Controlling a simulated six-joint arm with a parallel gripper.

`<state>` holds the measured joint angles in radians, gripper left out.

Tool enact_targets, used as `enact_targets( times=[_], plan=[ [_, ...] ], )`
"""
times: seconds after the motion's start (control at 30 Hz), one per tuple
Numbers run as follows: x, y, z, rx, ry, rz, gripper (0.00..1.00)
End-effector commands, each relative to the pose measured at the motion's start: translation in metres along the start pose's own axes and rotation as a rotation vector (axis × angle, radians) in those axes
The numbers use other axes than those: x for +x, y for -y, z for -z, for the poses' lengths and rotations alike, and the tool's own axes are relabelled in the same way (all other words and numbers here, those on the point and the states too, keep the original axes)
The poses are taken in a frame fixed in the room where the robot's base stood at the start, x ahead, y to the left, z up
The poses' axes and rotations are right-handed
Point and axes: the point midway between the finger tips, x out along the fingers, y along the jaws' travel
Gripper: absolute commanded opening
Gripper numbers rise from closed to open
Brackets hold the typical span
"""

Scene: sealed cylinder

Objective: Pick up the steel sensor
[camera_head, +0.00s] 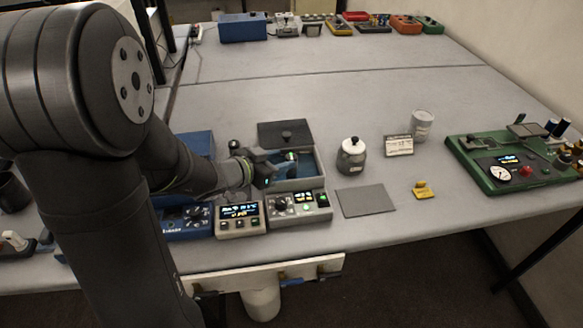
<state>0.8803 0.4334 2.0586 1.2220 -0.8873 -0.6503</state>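My gripper (279,165) is at the left part of an open grey box (308,184) with a blue inside. Its dark fingers look spread apart, but they are small and partly merge with the box behind them. A small pale, greenish spot (291,156) shows by the upper fingertip; I cannot tell if it is part of the gripper or a separate thing. I cannot pick out the steel sensor for certain.
A dark lid (284,136) with a knob lies behind the box. Instruments with displays (239,219) stand in front. To the right are a flat grey plate (365,201), a label card (398,145), a pale cylinder (422,126), a yellow piece (423,190) and a green panel (515,165).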

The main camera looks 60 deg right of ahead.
Motion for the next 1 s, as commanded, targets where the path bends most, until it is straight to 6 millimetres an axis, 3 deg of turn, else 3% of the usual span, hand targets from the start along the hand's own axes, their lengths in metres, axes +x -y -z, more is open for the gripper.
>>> enact_targets(
  times=[0.27,0.5,0.8,0.83,1.0],
  plan=[
    [0.024,-0.001,0.0,0.0,0.002,-0.002,0.39],
    [0.058,-0.002,0.0,0.0,0.002,-0.002,0.39],
    [0.065,-0.001,0.001,0.001,0.0,0.001,0.39],
    [0.065,-0.001,0.001,0.001,0.0,0.001,0.38],
    [0.065,-0.001,0.001,0.0,0.0,0.001,0.04]
  ],
)
